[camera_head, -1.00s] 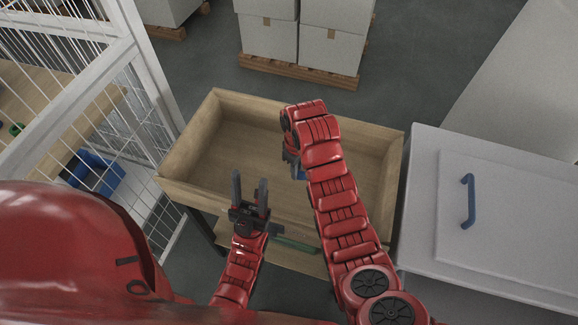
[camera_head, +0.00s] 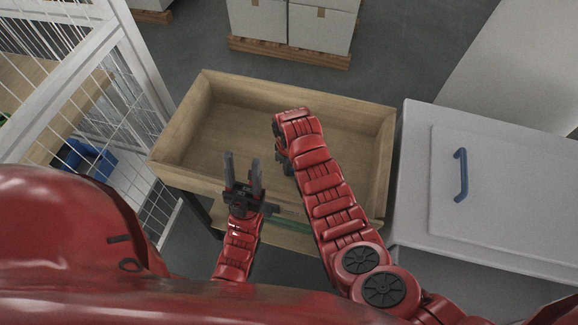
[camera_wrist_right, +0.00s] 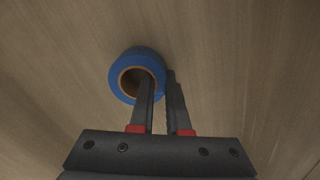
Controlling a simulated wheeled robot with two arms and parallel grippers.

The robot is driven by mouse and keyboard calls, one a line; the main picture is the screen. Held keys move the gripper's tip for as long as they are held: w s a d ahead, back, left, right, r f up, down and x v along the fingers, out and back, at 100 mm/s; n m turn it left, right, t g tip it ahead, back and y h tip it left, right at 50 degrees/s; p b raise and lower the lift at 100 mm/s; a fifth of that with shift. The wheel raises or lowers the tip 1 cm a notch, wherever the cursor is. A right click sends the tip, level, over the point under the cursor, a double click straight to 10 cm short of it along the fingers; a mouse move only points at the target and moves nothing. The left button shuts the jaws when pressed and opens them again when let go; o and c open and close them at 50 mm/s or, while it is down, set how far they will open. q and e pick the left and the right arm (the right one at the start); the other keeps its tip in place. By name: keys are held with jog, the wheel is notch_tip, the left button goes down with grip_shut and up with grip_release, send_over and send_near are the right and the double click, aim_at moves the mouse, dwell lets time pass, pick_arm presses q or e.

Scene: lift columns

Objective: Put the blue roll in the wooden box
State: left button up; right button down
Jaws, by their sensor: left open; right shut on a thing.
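The blue roll (camera_wrist_right: 120,68) is a ring of blue tape with a brown core. In the right wrist view one finger of my right gripper (camera_wrist_right: 161,76) is in its hole and the other is beside its outer side, so the roll is held between them. The wooden box (camera_head: 182,123) is open-topped, in the middle of the head view. My right gripper (camera_head: 287,168) is over the box, mostly hidden behind its wrist, and the roll is hidden there. Wood fills the background behind the roll; the gap to it is unclear. My left gripper (camera_head: 243,159) is open and empty at the box's near wall.
A grey cabinet or lid with a blue handle (camera_head: 461,175) stands right of the box. A white wire cage (camera_head: 130,85) is at left, with a blue bin (camera_head: 88,160) inside. White cartons on a pallet (camera_head: 290,50) stand behind. The box's left part is clear.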

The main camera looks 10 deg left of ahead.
jog(key=shift+f, duration=0.15)
jog(key=c, duration=0.9)
grip_release()
